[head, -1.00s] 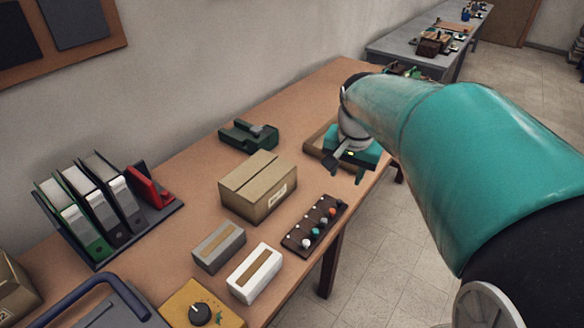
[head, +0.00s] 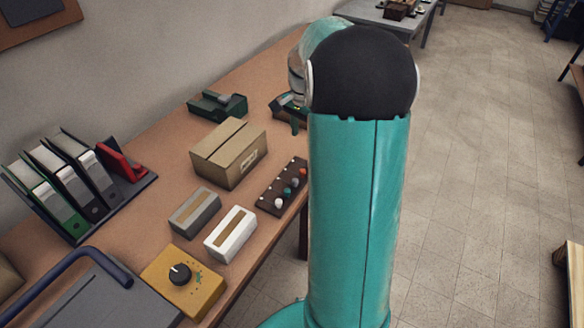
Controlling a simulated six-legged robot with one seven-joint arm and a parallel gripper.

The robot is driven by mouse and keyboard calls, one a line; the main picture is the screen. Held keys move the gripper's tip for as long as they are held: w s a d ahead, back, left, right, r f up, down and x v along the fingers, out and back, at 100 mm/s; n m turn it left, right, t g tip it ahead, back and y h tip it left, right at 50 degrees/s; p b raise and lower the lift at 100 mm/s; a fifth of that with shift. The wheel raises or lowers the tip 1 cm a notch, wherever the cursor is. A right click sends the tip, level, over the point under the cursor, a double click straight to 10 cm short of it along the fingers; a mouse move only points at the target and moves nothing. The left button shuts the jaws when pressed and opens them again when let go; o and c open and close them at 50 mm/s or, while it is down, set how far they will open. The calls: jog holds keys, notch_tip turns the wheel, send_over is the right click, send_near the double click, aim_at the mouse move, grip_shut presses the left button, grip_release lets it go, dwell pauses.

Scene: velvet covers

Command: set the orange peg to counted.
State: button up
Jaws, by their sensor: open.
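A dark brown peg board (head: 270,196) lies near the right edge of the brown table. The orange peg (head: 303,171) stands at its far right end, close beside my arm in the picture. A teal peg (head: 287,192) and a white peg (head: 278,202) stand in the same row nearer to me. Small pale marks run along the board's left side; no wording is readable. My gripper (head: 294,122) is beyond the board, over the table's far part. It is open and partly hidden by my arm. It appears apart from the orange peg.
A cardboard box (head: 228,152) stands left of the board. Grey (head: 195,212) and white (head: 230,233) blocks and a yellow dial box (head: 183,282) are nearer.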

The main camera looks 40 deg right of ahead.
aim_at(303, 170)
jog(key=f, duration=1.4)
jog(key=shift+d, duration=0.2)
jog(key=shift+c, duration=0.4)
grip_shut()
